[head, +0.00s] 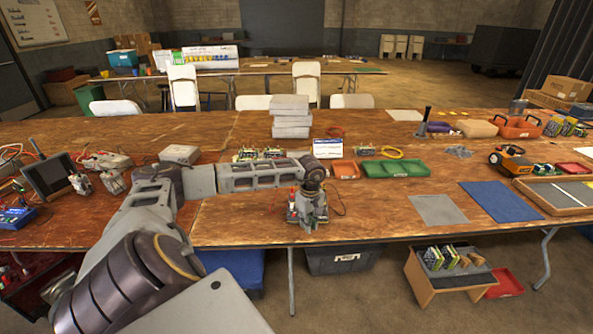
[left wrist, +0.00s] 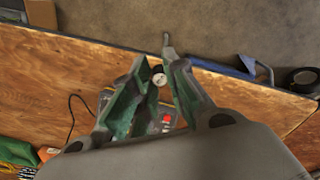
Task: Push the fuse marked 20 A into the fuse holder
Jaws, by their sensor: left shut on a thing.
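My left gripper (head: 308,224) points down over the near edge of the wooden table in the head view. In the left wrist view its fingers (left wrist: 158,72) are shut on a small pale round-ended piece (left wrist: 158,80), which looks like the fuse; no marking is readable. Directly below is a grey device with a red spot (left wrist: 166,119), largely hidden by the fingers; it also shows beside the gripper in the head view (head: 292,216). I take it to carry the fuse holder, but cannot tell whether the fuse touches it. My right gripper is not in view.
A dark cable lies beside the device. Green trays (head: 395,169), an orange tray (head: 347,169) and a stack of grey boxes (head: 291,117) stand behind. A grey mat (head: 438,209) and a blue mat (head: 500,201) lie to the right. The table between is clear.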

